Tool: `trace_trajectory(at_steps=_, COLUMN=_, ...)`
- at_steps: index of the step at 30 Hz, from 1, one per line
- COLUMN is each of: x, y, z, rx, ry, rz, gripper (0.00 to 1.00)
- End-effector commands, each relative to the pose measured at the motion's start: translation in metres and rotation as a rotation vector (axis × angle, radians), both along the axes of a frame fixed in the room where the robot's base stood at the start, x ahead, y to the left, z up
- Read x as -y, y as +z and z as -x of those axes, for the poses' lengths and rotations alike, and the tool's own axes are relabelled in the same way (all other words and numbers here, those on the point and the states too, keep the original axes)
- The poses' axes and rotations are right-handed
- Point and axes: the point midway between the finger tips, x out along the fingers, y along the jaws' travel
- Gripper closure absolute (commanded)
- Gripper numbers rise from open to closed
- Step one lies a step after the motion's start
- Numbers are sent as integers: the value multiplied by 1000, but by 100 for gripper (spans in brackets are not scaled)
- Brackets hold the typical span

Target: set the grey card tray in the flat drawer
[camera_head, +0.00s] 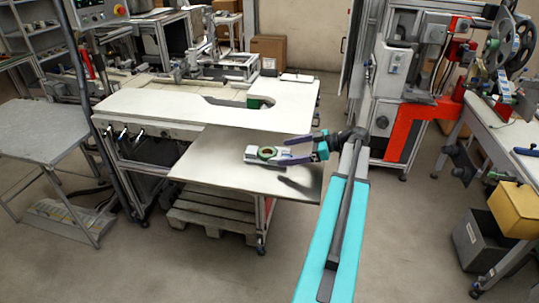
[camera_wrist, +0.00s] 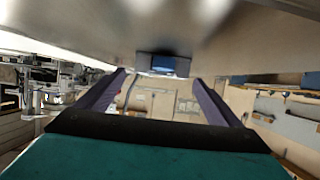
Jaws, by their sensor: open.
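A small dark block with a blue face (camera_wrist: 164,65) sits just beyond the tips, against the grey surface, which appears upside down. I cannot make out a flat drawer in either view.
The white tabletop (camera_head: 170,105) stands behind and above the metal shelf (camera_head: 225,140). A green item (camera_head: 256,102) is at its cut-out. A red and grey machine (camera_head: 405,125) stands right, with a yellow bin (camera_head: 516,208) nearby. The shelf's left part is clear.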

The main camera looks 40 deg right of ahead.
Motion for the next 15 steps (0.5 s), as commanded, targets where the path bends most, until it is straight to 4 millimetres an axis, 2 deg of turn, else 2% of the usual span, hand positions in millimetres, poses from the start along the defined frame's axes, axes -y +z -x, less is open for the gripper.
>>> trace_trajectory(at_steps=10, x=0, y=0, z=-1, rx=0, ry=0, rz=0, gripper=12)
trace_trajectory(at_steps=15, x=-5, y=-3, z=-7, rx=0, ry=0, rz=-2, gripper=12)
